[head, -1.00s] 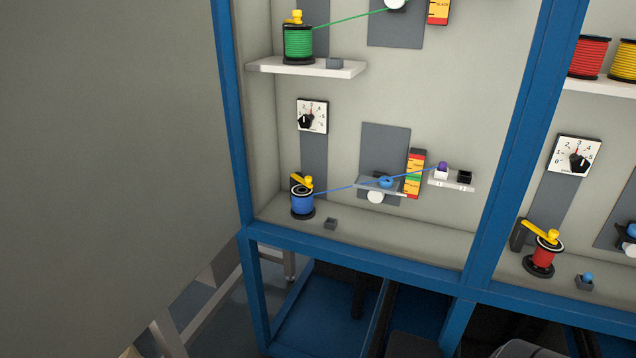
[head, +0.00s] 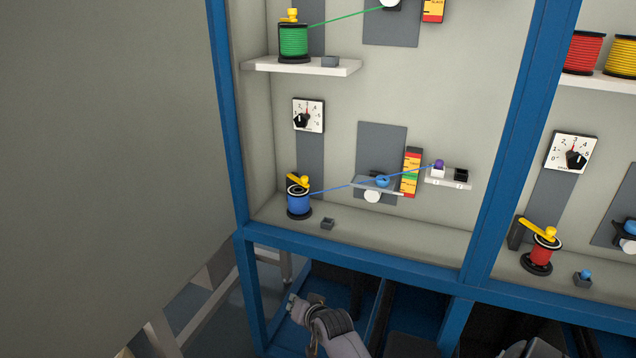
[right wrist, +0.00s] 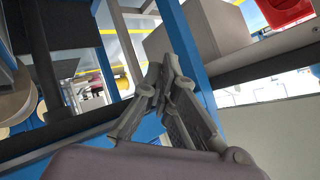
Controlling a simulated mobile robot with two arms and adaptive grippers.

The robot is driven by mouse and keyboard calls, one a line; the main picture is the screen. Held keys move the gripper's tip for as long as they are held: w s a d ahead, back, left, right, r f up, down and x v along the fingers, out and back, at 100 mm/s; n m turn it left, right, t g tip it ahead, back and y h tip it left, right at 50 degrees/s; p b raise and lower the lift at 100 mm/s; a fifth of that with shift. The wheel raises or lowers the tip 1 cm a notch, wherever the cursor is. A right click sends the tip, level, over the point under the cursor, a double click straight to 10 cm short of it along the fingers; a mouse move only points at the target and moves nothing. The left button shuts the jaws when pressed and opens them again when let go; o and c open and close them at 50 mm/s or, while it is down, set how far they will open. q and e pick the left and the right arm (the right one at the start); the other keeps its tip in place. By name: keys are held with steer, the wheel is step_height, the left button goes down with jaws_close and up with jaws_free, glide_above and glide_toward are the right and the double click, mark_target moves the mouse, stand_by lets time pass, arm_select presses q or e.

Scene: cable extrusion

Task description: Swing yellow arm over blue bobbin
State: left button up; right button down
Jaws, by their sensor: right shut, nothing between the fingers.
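The blue bobbin (head: 298,202) stands upright on the lower shelf at the left of the blue frame in the head view. The yellow arm (head: 299,181) is at its top, with its knob end near the bobbin's upper rim; I cannot tell exactly how far it lies over it. A blue cable runs from the bobbin to the right. My right gripper (head: 295,303) is low in the head view, below and in front of the shelf, apart from the bobbin. In the right wrist view its fingers (right wrist: 158,80) are closed together and empty. My left gripper is not in view.
The blue frame's front beam (head: 350,258) lies between my right gripper and the shelf. A small grey block (head: 327,223) sits right of the bobbin. A dial (head: 308,116) is on the wall above. A red bobbin (head: 541,256) with its own yellow arm stands at the right.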

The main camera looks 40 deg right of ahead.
steer(key=w+d+r+m+t+h, duration=0.1)
steer(key=w+d+r+m, duration=0.1)
steer(key=d+r, duration=0.1)
steer(key=w+d+r+m+t+h, duration=0.1)
steer(key=w+d+r+m, duration=0.1)
steer(key=r, duration=0.3)
steer(key=w+d+r+m+t+h, duration=0.1)
steer(key=w+d+r+m, duration=0.2)
steer(key=d+r, duration=0.1)
steer(key=shift+w+d, duration=0.2)
steer(key=shift+d, duration=0.2)
steer(key=w+d+r+m+t+h, duration=0.15)
steer(key=d+r+m+h, duration=0.25)
steer(key=d+r+m, duration=0.5)
steer(key=w+d+n+b, duration=0.1)
steer(key=w+d, duration=0.3)
steer(key=w, duration=0.4)
steer(key=shift+w+d+r+n+b, duration=0.25)
steer(key=shift+w+r+n+b, duration=0.1)
steer(key=shift+b, duration=0.45)
steer(key=a+m+g+h+p, duration=0.1)
steer(key=a+p, duration=0.1)
steer(key=a+m+g+h+p, duration=0.1)
steer(key=a+h+p, duration=0.1)
steer(key=p, duration=0.1)
steer(key=shift+s+m+g, duration=0.15)
steer(key=shift+m+g, duration=0.1)
steer(key=shift+m, duration=0.1)
steer(key=shift+f, duration=0.1)
